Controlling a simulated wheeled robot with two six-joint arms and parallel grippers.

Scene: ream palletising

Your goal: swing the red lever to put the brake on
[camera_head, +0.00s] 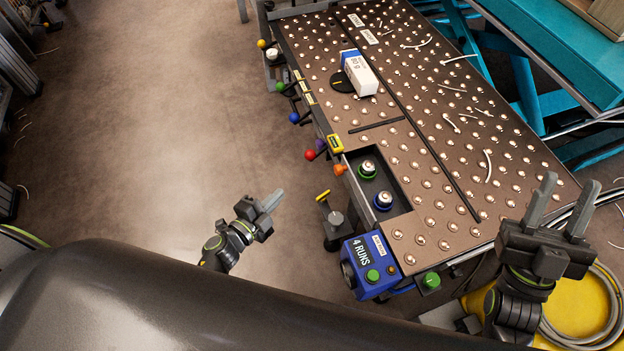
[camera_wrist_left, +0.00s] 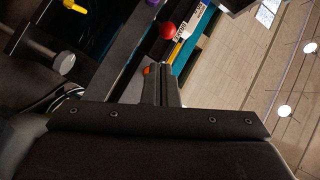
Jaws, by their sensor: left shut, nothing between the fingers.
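The red lever (camera_head: 310,155) has a round red knob and sticks out from the near left side of the ball-topped table (camera_head: 412,170), between a purple knob (camera_head: 320,144) and an orange knob (camera_head: 340,169). My left gripper (camera_head: 274,199) is shut and empty, over open floor to the lower left of the red knob and apart from it. In the left wrist view the red knob (camera_wrist_left: 167,30) shows beyond the closed fingertips (camera_wrist_left: 162,68), with a gap between. My right gripper (camera_head: 566,195) is open and empty by the table's right corner.
More coloured knobs, blue (camera_head: 294,117) and green (camera_head: 280,87), line the same table side. A yellow-handled post (camera_head: 323,196) and a blue control box (camera_head: 369,262) stand near the left gripper. A ream (camera_head: 360,75) lies on the table.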

